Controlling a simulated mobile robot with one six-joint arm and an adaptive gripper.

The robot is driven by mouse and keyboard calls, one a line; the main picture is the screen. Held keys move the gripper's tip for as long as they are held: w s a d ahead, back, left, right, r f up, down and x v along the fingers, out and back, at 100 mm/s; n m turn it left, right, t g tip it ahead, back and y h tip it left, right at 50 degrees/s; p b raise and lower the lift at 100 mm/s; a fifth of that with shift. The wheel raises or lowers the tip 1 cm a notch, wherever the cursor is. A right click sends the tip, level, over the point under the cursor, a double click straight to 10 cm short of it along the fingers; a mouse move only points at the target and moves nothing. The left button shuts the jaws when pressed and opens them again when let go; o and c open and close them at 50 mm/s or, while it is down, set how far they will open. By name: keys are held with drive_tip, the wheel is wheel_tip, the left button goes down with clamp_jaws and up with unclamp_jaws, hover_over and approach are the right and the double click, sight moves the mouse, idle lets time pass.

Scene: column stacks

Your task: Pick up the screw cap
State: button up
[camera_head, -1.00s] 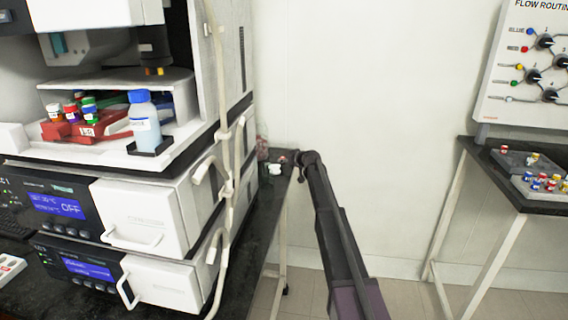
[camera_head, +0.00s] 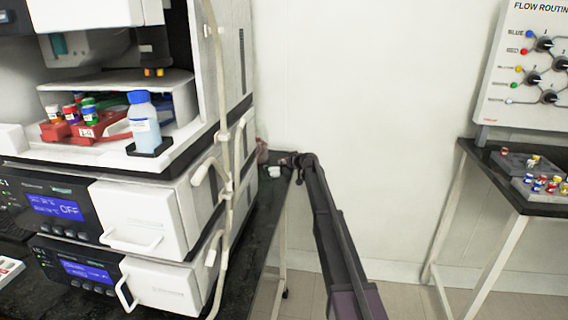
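My gripper (camera_head: 285,161) is at the far end of the dark bench, small and dark at the end of my arm. It is just above and beside a small white item (camera_head: 274,171), and I cannot tell whether they touch. Its fingers are too small to read as open or shut. I cannot tell for sure which thing is the screw cap. A blue cap (camera_head: 139,97) sits on a clear bottle (camera_head: 144,126) in the white instrument at left, far from my gripper. A small red spot seen earlier by the white item is now hidden.
The stacked white instrument (camera_head: 150,215) with tubing fills the left side of the bench (camera_head: 262,215). A reddish object (camera_head: 262,152) stands by the wall behind my gripper. At right, a dark table (camera_head: 490,160) holds small coloured-cap vials. Bare wall and floor lie between.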

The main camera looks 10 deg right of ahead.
drive_tip(key=shift+c, duration=0.4)
drive_tip(key=shift+r, duration=0.15)
wheel_tip(320, 180, up, 3)
drive_tip(key=p, duration=0.3)
drive_tip(key=shift+r+p, duration=0.2)
drive_tip(key=shift+p, duration=0.1)
drive_tip(key=s+d, duration=0.3)
drive_tip(key=s, duration=0.4)
drive_tip(key=s+d+r+p, duration=0.1)
drive_tip(key=s+d, duration=0.3)
drive_tip(key=s, duration=0.3)
drive_tip(key=shift+s+d+r, duration=0.15)
drive_tip(key=shift+r+p, duration=0.15)
drive_tip(key=shift+p, duration=0.15)
